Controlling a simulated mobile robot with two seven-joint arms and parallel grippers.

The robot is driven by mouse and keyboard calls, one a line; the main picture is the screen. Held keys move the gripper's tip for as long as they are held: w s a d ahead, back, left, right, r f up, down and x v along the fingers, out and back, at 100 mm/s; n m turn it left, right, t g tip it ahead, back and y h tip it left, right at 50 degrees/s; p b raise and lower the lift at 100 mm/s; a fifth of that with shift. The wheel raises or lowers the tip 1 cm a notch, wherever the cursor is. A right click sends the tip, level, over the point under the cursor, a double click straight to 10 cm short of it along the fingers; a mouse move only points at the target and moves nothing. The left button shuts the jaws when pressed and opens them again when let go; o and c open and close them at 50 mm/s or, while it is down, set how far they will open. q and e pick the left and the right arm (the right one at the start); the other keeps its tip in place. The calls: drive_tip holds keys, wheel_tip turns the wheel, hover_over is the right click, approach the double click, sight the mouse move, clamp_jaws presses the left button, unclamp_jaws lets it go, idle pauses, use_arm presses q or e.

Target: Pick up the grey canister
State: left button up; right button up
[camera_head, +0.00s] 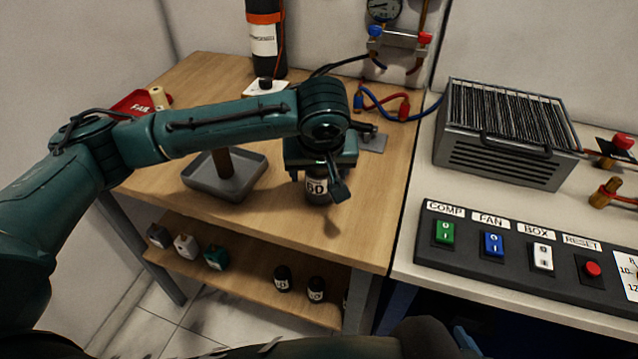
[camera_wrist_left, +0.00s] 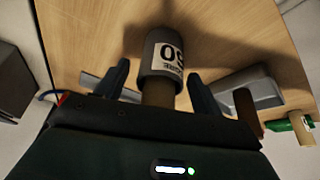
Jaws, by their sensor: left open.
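The grey canister (camera_head: 317,190) stands on the wooden table, its upper part hidden by my left gripper. It has a white label with dark letters. In the left wrist view the canister (camera_wrist_left: 163,50) shows a grey body and a brownish narrower part nearer the gripper. My left gripper (camera_head: 320,178) is just above and around the canister's top, open. In the left wrist view its two fingers (camera_wrist_left: 160,88) stand on either side of the brownish part, with gaps visible. I cannot tell the exact height of the fingertips. My right gripper is not in view.
A grey tray (camera_head: 225,187) with a brown post is left of the canister. A black cylinder (camera_head: 265,40) with an orange band stands behind. A metal grille box (camera_head: 505,130) and a switch panel (camera_head: 520,255) are on the right bench. Small containers sit on the lower shelf (camera_head: 245,285).

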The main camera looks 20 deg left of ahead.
use_arm(q)
drive_tip(key=shift+c, duration=0.2)
drive_tip(key=c, duration=1.2)
